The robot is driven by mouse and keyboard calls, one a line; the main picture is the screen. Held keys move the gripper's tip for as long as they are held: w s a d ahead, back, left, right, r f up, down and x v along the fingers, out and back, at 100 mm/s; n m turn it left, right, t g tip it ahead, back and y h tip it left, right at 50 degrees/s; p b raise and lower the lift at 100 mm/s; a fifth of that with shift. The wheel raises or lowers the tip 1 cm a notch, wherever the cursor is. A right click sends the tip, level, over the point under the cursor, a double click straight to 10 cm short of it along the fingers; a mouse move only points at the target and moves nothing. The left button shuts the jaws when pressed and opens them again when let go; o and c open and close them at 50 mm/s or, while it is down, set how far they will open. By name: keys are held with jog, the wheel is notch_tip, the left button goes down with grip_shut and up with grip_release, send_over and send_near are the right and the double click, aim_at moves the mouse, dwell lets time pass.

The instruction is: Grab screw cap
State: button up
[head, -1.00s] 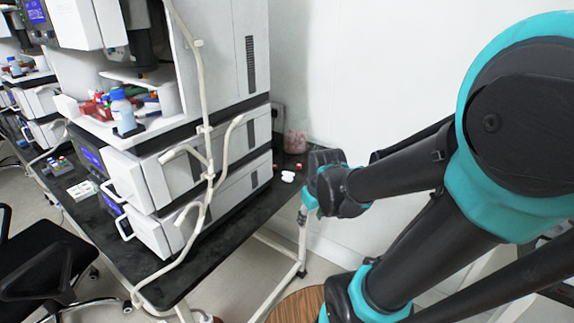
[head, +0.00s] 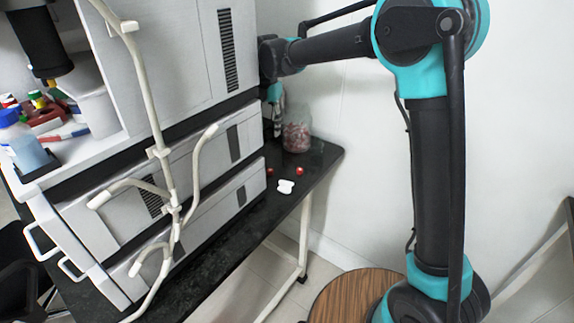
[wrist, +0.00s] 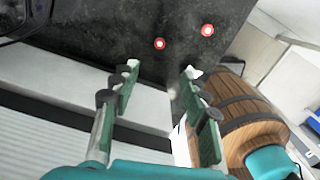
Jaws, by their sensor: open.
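Two small red caps lie apart on the black table: one (head: 299,171) near the right end and one (head: 269,172) close to the machine. In the wrist view both red caps, one (wrist: 160,43) and the other (wrist: 207,30), show pale centres and lie beyond the fingertips. I cannot tell which is the screw cap. My gripper (wrist: 160,76) is open, with nothing between its green-padded fingers.
A clear jar with reddish contents (head: 297,132) stands at the table's back. The stacked white machine (head: 222,100) with pale tubes fills the left.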

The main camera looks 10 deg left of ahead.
send_over(270, 170)
jog(key=f, duration=1.1)
jog(key=shift+w+f, duration=0.1)
jog(key=shift+w, duration=0.15)
jog(key=shift+s+f, duration=0.15)
jog(key=shift+f, duration=2.95)
jog(key=shift+c, duration=0.6)
jog(key=c, duration=0.6)
